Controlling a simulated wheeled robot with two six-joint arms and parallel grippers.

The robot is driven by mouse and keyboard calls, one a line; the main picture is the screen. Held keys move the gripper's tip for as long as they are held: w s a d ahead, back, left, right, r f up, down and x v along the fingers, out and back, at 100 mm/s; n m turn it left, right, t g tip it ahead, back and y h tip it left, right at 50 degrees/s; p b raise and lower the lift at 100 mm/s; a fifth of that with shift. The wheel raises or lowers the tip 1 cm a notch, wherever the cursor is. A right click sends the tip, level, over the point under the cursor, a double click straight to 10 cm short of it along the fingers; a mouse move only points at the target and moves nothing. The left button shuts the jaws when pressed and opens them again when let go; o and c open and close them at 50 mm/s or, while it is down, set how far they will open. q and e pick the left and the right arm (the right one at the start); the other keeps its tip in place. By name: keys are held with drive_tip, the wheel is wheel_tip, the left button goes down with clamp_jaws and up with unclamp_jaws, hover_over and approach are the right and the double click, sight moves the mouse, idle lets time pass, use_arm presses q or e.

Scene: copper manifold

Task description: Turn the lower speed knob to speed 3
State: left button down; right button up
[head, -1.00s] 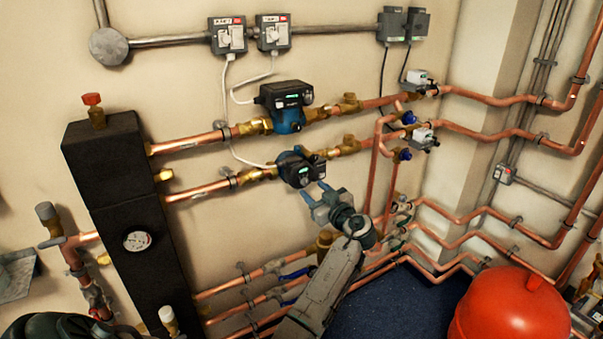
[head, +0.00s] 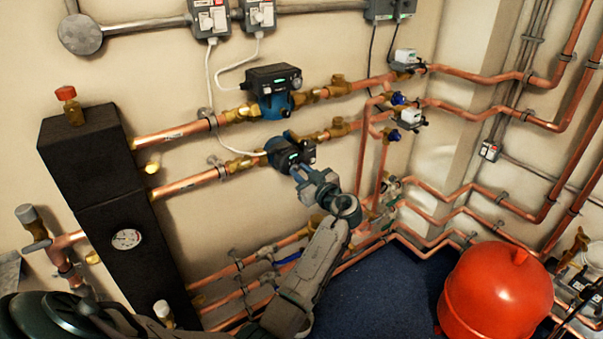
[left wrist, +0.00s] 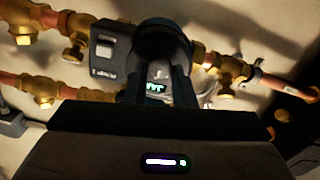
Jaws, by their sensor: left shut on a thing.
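The lower pump (head: 280,151), with a dark head and a small lit green display, sits on the lower copper pipe in the head view. My left gripper (head: 302,166) reaches up to the front of this pump from below right. In the left wrist view, the two dark fingers (left wrist: 158,72) are shut on a round dark knob (left wrist: 163,42) at the pump's front. A lit green display (left wrist: 156,87) shows between the fingers. The knob's pointer and speed marks cannot be read. My right gripper is in no view.
The upper pump (head: 272,88) sits just above on a parallel pipe. A black manifold block (head: 95,190) stands to the left. Copper pipes and valves with blue handles (head: 397,98) lie to the right. A red vessel (head: 495,290) stands on the floor at right.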

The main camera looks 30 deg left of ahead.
use_arm(q)
drive_tip(key=shift+f+m+b, duration=0.1)
drive_tip(key=shift+m+b, duration=0.75)
drive_tip(key=shift+m, duration=0.05)
drive_tip(key=shift+m+b, duration=0.7)
drive_tip(key=shift+m, duration=1.7)
drive_tip(key=shift+w+m+b, duration=0.1)
drive_tip(key=shift+m+b, duration=0.25)
drive_tip(key=shift+m, duration=0.75)
drive_tip(key=c, duration=1.2)
unclamp_jaws()
drive_tip(key=shift+a, duration=0.1)
